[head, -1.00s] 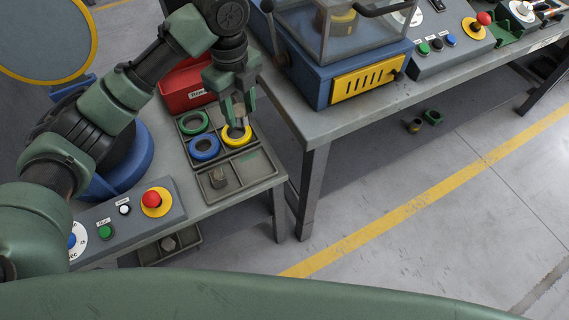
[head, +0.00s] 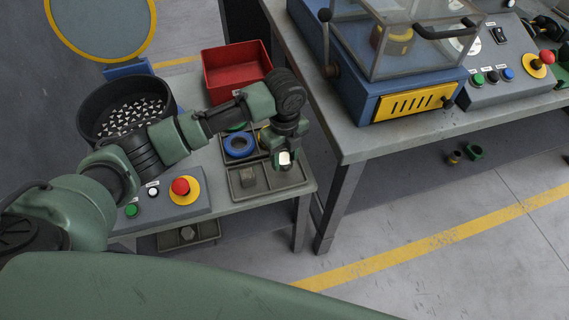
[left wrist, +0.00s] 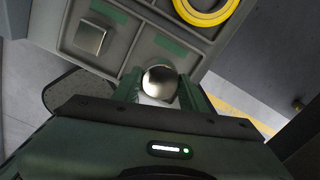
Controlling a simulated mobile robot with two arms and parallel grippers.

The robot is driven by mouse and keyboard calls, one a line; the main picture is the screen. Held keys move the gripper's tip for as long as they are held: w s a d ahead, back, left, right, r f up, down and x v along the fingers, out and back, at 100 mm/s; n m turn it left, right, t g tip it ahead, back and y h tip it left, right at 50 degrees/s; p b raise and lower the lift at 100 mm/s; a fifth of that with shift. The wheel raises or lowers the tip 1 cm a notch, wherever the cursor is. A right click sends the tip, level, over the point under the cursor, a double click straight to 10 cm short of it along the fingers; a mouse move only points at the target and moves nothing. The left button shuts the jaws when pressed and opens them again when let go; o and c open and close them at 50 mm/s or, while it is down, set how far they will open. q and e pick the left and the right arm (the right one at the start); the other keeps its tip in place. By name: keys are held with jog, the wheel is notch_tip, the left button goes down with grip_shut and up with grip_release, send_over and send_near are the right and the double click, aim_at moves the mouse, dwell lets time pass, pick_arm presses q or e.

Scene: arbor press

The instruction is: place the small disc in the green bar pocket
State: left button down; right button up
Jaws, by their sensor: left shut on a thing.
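My left gripper (head: 284,160) is shut on a small bright metal disc (head: 285,157). In the left wrist view the disc (left wrist: 160,82) shows round and shiny between the green fingers. The gripper is over the front right of a grey tray (head: 291,184); its exact height is hard to tell. In the left wrist view, a dark green bar (left wrist: 166,43) marks the empty-looking pocket (left wrist: 135,48) beyond the disc. A second green bar (left wrist: 108,11) marks the pocket holding a square metal block (left wrist: 90,38). My right gripper is not in view.
A blue ring (head: 239,145) and a yellow ring (left wrist: 205,10) lie in the rear compartments. A red bin (head: 232,72) and a dark bowl of small parts (head: 124,108) stand behind. A button panel (head: 162,200) is at the left, the press bench (head: 345,148) at the right.

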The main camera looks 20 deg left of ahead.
aim_at(284, 165)
pick_arm(q)
jog(key=shift+f, duration=1.75)
jog(key=shift+f, duration=0.1)
jog(key=c, duration=0.8)
grip_release()
jog(key=shift+o, duration=0.2)
notch_tip(284, 165, up, 12)
jog(key=shift+r, duration=0.15)
